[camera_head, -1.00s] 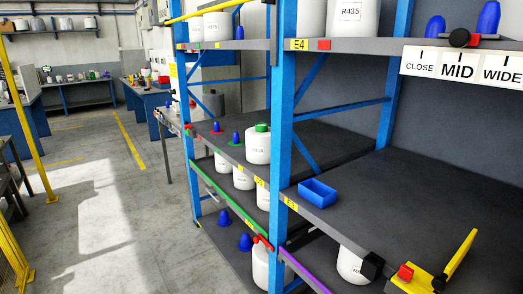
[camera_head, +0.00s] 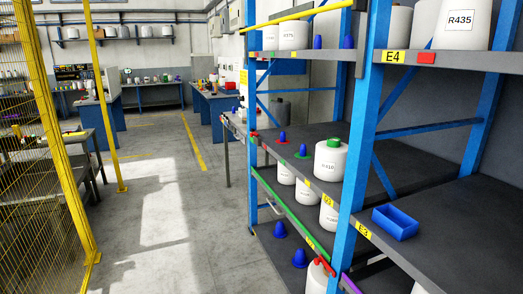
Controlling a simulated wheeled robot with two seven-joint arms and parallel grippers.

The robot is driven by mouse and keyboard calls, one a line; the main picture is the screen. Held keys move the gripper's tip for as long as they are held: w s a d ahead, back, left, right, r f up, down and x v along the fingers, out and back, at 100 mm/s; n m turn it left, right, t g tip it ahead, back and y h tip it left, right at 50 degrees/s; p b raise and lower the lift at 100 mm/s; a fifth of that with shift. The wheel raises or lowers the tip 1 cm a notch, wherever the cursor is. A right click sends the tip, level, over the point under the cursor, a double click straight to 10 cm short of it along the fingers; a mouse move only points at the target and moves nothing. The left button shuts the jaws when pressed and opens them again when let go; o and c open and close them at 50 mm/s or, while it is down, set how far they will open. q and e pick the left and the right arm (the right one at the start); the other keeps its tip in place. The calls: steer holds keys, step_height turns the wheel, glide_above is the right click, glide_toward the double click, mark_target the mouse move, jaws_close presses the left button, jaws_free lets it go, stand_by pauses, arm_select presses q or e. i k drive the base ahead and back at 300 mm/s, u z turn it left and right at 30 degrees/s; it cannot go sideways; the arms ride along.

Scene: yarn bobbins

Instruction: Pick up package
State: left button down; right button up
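No package that I can single out is in view. White labelled bobbins stand on the blue-framed shelf rack at the right. One marked R435 (camera_head: 458,24) stands on the upper shelf at the right. Neither of my grippers is in view.
The rack's blue upright (camera_head: 360,130) and shelf edges stand close on the right. A yellow mesh fence (camera_head: 45,130) runs along the left. The grey floor (camera_head: 165,215) between them is clear. Workbenches (camera_head: 212,108) stand at the back.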

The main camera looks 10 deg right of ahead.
mark_target(331, 155)
steer(key=u, duration=0.2)
steer(key=i, duration=1.65)
steer(key=z, duration=0.6)
